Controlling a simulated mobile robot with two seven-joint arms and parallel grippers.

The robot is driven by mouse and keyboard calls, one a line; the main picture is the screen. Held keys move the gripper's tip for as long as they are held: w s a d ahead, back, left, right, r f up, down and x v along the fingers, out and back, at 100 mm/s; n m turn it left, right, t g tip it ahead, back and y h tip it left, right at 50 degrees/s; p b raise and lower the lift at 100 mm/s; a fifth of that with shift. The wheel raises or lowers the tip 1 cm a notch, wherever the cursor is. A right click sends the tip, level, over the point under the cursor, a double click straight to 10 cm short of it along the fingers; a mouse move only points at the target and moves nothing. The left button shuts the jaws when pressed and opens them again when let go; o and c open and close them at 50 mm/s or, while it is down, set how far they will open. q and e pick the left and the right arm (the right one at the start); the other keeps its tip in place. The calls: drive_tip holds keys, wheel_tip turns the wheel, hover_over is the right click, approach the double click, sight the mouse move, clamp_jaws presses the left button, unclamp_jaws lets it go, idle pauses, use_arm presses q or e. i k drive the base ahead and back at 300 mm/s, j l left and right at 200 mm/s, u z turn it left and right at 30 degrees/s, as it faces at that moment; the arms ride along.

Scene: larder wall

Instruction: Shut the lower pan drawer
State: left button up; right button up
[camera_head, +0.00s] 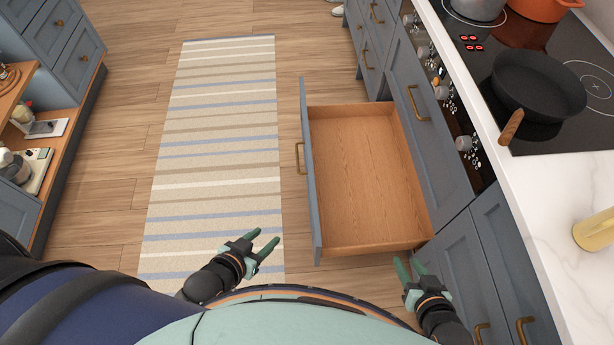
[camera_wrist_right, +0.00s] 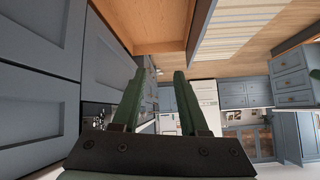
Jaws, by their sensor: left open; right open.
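The lower pan drawer (camera_head: 365,180) is pulled well out from the blue-grey cabinet under the hob, and its wooden inside is empty. Its front panel (camera_head: 312,190) faces left and carries a brass handle (camera_head: 299,158). My left gripper (camera_head: 262,247) is open and empty, to the left of the drawer front's near end and apart from it. My right gripper (camera_head: 408,268) is open and empty, just past the drawer's near side, close to the cabinet fronts. In the right wrist view the open fingers (camera_wrist_right: 158,100) point toward the cabinets, with part of the wooden drawer (camera_wrist_right: 155,25) above.
A striped rug (camera_head: 215,150) lies on the wooden floor left of the drawer. The worktop (camera_head: 560,215) at right bears a black pan (camera_head: 538,85), pots and a yellow object (camera_head: 594,230). A shelf unit (camera_head: 50,165) stands at far left. Floor beside the drawer front is clear.

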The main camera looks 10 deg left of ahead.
sight(365, 193)
drive_tip(key=k+j, duration=0.25)
drive_tip(key=k, duration=0.15)
drive_tip(key=k+j, duration=0.3)
drive_tip(key=k, duration=0.15)
drive_tip(key=i+j+z, duration=0.15)
drive_tip(key=z, duration=0.3)
drive_tip(key=i+j+z, duration=0.2)
drive_tip(key=z, duration=0.2)
drive_tip(key=i+j+z, duration=0.15)
drive_tip(key=j, duration=0.15)
drive_tip(key=i+j+z, duration=0.25)
drive_tip(key=j, duration=0.35)
drive_tip(key=i+j, duration=0.1)
drive_tip(key=j, duration=0.2)
drive_tip(key=i+j, duration=0.15)
drive_tip(key=j, duration=0.15)
drive_tip(key=i+j+z, duration=0.1)
drive_tip(key=j, duration=0.2)
